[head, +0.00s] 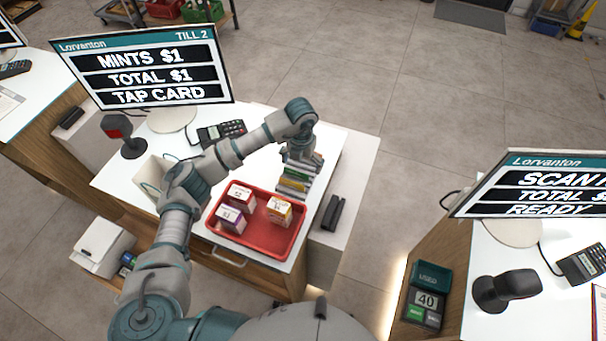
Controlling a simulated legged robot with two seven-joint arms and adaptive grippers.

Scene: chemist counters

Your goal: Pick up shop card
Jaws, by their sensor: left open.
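My left arm reaches across the white counter, and its gripper (302,158) points down at a stack of thin coloured items (293,183) behind the red tray. The gripper is open; its fingers are small and partly merge with the stack, so I cannot tell whether they touch it. I cannot make out a shop card for certain; it may be hidden by the gripper or be part of that stack. A card terminal (233,128) lies on the counter behind my forearm. The till screen (145,75) reads "MINTS $1, TOTAL $1, TAP CARD". My right gripper is not in view.
A red tray (262,244) on the counter holds three small priced boxes. A hand scanner (121,133) stands at the left. A dark slim object (332,213) sits at the counter's right side. A second counter with a screen (545,190) and scanner (506,287) stands at the right.

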